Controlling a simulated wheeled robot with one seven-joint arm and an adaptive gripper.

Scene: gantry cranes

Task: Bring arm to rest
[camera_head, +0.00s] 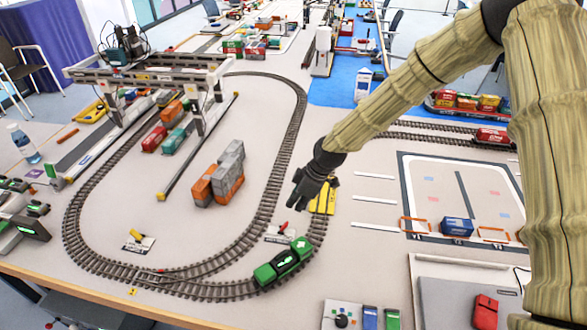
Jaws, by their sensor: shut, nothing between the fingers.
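My gripper (299,199) hangs at the end of my sleeved arm, which reaches in from the right. The gripper is dark and its fingers point down and to the left. It is shut with nothing in it. It appears above the table near the right side of the oval track, beside a yellow piece (323,199). I cannot tell its exact height.
A green locomotive (284,262) stands on the front of the oval track (180,287). Stacked grey and orange containers (218,175) stand inside it. A gantry crane (150,75) spans tracks at left. A blue container (457,227) sits in a marked yard at right.

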